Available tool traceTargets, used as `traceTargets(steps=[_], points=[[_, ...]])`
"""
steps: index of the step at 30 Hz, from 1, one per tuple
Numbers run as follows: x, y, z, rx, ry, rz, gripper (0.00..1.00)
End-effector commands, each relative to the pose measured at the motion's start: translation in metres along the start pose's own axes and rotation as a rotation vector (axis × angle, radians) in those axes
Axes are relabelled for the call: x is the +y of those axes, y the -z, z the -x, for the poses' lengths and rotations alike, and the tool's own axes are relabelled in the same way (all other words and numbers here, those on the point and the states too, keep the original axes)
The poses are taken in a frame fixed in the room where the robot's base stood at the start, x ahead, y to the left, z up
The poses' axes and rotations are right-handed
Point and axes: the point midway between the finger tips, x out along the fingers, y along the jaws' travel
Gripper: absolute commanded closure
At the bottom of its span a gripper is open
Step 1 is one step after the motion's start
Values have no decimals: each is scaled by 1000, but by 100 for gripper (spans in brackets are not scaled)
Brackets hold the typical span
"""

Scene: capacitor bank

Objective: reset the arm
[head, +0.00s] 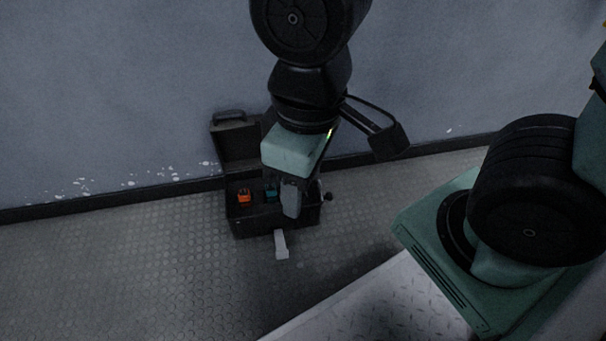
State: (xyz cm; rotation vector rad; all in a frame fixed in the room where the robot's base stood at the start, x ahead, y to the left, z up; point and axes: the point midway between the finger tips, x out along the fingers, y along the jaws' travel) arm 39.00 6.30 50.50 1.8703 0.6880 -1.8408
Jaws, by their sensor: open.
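My gripper (286,222) hangs from my arm near the middle of the head view, pointing down. Its jaws are apart, and I see nothing between them. In the picture it overlaps the front of an open dark case on the floor. I cannot tell its exact height above the case. The teal and black links of my arm reach in from the top and the right.
The open dark case (243,222) stands against the grey wall (120,90), its lid raised. An orange item (244,196) and a teal item (271,193) lie inside; my gripper hides part of it. The patterned floor (110,270) to the left is clear.

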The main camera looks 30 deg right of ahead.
Motion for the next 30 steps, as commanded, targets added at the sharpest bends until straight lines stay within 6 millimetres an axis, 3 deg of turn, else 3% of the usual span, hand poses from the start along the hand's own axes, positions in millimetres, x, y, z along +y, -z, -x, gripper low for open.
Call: traceTargets(steps=[9,14,20,30], points=[[0,0,1,2,-3,4,49],[-1,0,16,2,-2,4,49],[-3,2,65,2,-2,3,49],[-7,5,172,2,-2,3,49]])
